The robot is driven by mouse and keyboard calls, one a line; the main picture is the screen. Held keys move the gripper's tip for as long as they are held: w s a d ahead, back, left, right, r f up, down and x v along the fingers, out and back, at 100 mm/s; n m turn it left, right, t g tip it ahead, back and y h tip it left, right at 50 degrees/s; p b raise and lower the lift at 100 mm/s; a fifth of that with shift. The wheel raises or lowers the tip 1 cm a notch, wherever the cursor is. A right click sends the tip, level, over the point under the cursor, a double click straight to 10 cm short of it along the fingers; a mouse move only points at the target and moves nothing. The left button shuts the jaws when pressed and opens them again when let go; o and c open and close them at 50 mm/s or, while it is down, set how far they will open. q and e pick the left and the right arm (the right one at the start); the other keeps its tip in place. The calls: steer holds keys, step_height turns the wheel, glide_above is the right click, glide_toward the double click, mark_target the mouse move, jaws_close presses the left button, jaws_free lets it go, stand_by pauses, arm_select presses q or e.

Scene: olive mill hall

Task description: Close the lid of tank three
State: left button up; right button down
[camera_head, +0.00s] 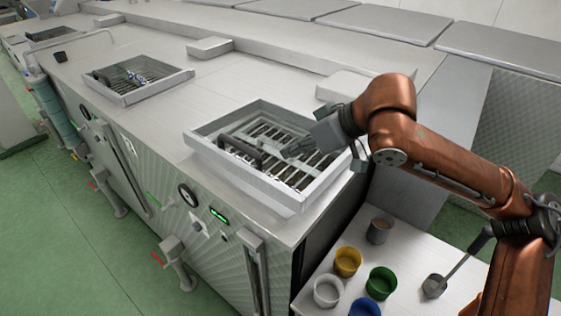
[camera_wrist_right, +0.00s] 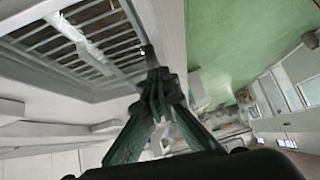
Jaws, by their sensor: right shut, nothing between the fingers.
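The nearest tank hatch is a raised metal frame (camera_head: 300,200) with a slatted grate (camera_head: 265,130) visible inside. It also shows in the wrist view, where the grate (camera_wrist_right: 75,40) is at upper left. A black bar handle (camera_head: 240,151) is at the hatch's left side; the clear lid's edges are hard to make out, and I cannot tell whether it lies fully flat. I cannot read a tank number. My right gripper (camera_head: 292,151) is shut and empty, its fingertips over the hatch, to the right of the handle and apart from it. My left gripper is out of view.
Another framed hatch (camera_head: 135,82) lies further left along the steel machine top. Below right, a side table (camera_head: 400,248) holds several cups and a scoop (camera_head: 435,285). Green floor (camera_head: 70,230) is open at front left.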

steer(key=p, duration=0.1)
glide_above(260, 177)
steer(key=s+d, duration=0.1)
steer(key=d, duration=0.2)
steer(key=f, duration=0.6)
steer(key=shift+s+a, duration=0.1)
steer(key=shift+s, duration=0.1)
steer(key=f, duration=0.3)
steer(key=shift+a+f, duration=0.15)
steer(key=shift+a, duration=0.1)
steer(key=shift+f, duration=0.55)
